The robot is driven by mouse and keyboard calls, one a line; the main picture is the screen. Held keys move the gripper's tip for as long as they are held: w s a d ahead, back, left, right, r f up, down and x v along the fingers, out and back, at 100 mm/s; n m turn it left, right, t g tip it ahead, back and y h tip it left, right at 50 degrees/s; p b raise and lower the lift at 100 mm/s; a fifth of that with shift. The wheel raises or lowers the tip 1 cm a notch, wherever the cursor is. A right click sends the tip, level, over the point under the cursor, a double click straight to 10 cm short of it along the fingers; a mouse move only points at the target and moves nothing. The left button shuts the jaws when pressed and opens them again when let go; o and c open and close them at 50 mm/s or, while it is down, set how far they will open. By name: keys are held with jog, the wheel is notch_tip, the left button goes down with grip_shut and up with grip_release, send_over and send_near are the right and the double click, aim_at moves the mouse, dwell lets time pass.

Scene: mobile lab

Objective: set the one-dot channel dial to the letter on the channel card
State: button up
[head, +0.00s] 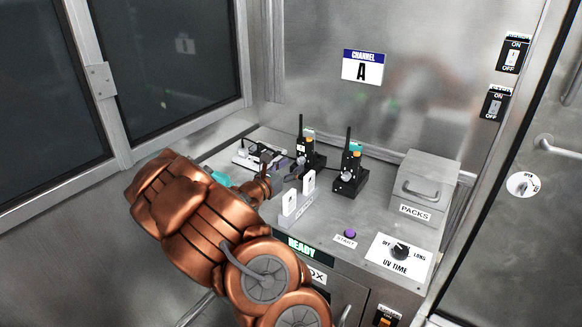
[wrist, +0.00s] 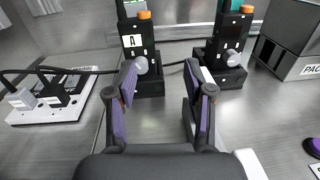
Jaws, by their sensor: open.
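The channel card (head: 362,68) on the back wall reads A under a blue CHANNEL header. Two black radios stand on the bench, the left radio (head: 307,152) and the right radio (head: 349,172). In the wrist view, the left radio (wrist: 140,50) has a small marked white label, and the right radio (wrist: 229,50) has a label that looks like A. Each has a pale round front knob, left (wrist: 141,65) and right (wrist: 232,58), and an orange top piece. I cannot tell which has one dot. My gripper (wrist: 161,75) is open and empty, its fingers pointing toward the radios.
A white power strip (wrist: 50,100) with plugs lies left of the radios. A metal PACKS box (head: 425,180) stands at the right. White upright tabs (head: 308,181) stand close in front of the radios. A purple START button (head: 350,234) and UV TIME dial (head: 400,251) are nearer the front.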

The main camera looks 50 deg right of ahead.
jog(key=n+t+b, duration=0.2)
send_near(299, 163)
jog(key=shift+d+r, duration=0.15)
jog(key=shift+d, duration=0.1)
jog(key=shift+w+d+p, duration=0.1)
jog(key=shift+d+p, duration=0.4)
jog(key=shift+d, duration=1.4)
jog(key=shift+w+d+p, duration=0.15)
jog(key=shift+d+p, duration=0.35)
jog(key=shift+d, duration=1.45)
grip_shut()
